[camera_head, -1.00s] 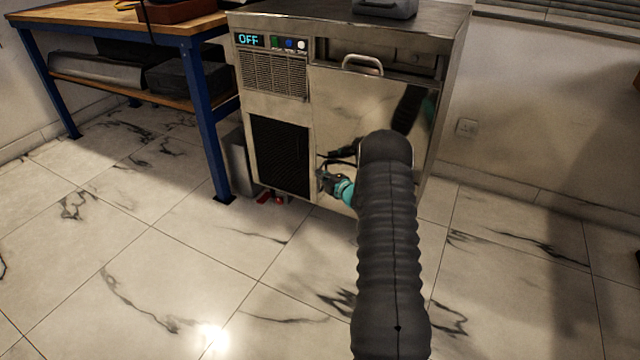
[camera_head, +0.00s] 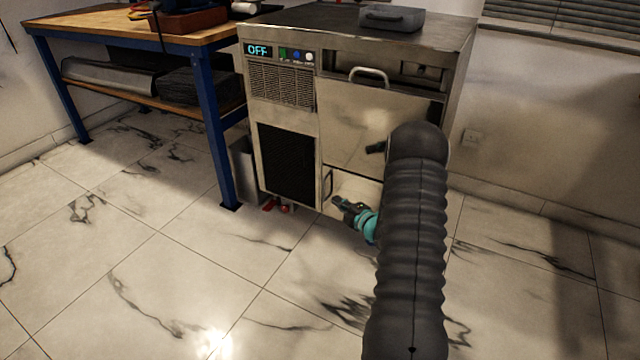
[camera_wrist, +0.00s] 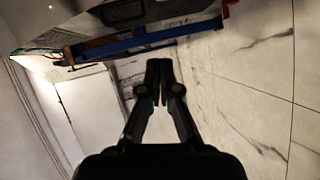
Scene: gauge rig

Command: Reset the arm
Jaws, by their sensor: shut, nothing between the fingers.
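My gripper (camera_head: 341,203) shows in the head view at the end of my dark, ribbed arm, low in front of the steel machine (camera_head: 350,140). A teal band sits just behind it. In the wrist view my gripper (camera_wrist: 158,68) has its two fingers together with nothing between them. The machine's display reads OFF, and its front has a large panel with a handle (camera_head: 369,74). My arm covers the machine's lower right part.
A wooden-topped bench (camera_head: 130,30) with blue legs stands left of the machine. A grey case (camera_head: 391,18) lies on the machine's top. Red parts (camera_head: 272,206) show under the machine. The marble-tiled floor (camera_head: 130,270) at left is clear.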

